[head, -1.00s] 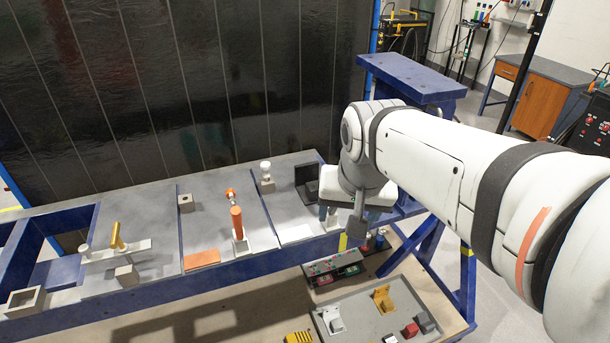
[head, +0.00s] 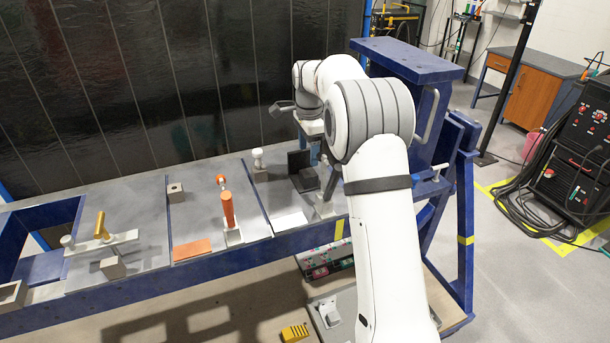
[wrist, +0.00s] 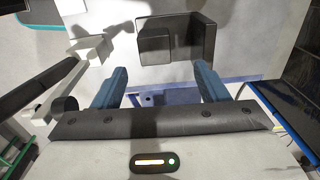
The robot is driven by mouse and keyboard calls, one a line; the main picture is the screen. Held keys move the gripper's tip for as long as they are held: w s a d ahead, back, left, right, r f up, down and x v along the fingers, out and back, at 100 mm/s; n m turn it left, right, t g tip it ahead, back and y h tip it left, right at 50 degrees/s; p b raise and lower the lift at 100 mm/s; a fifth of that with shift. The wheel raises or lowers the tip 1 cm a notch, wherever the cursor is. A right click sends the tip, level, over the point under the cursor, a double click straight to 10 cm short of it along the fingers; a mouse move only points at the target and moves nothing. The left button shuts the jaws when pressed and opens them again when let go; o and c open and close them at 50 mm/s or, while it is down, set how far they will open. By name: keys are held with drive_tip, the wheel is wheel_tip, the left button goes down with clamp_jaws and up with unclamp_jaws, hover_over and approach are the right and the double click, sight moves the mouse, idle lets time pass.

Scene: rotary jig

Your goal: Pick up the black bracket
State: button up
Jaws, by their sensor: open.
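The black bracket (head: 301,163) stands on the grey jig table at its right end, partly hidden by my arm in the head view. In the wrist view the bracket (wrist: 176,40) is an L-shaped dark piece on the light plate, just beyond my fingertips. My gripper (wrist: 162,84) is open, its two blue fingers spread apart with nothing between them. The fingers point toward the bracket and do not appear to touch it. In the head view the gripper is mostly hidden behind my arm.
A clamp with a dark handle (wrist: 42,88) stands close on the left in the wrist view. A white-knobbed block (head: 259,166) and an orange-handled clamp (head: 229,212) stand left of the bracket. A dark panel (head: 150,90) rises behind the table.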

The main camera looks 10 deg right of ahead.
sight(308, 172)
drive_tip(key=shift+w+a+f, duration=0.1)
drive_tip(key=shift+a+f, duration=0.15)
drive_tip(key=shift+f, duration=0.55)
drive_tip(key=f, duration=0.2)
drive_tip(key=f+p, duration=0.1)
drive_tip(key=f, duration=0.1)
drive_tip(key=f+p, duration=0.1)
drive_tip(key=f, duration=0.1)
drive_tip(key=shift+s+d+f, duration=0.1)
drive_tip(key=shift+s+d, duration=0.15)
drive_tip(key=shift+s, duration=0.1)
drive_tip(key=shift+w+f, duration=0.1)
drive_tip(key=shift+f, duration=0.35)
drive_tip(key=c, duration=1.4)
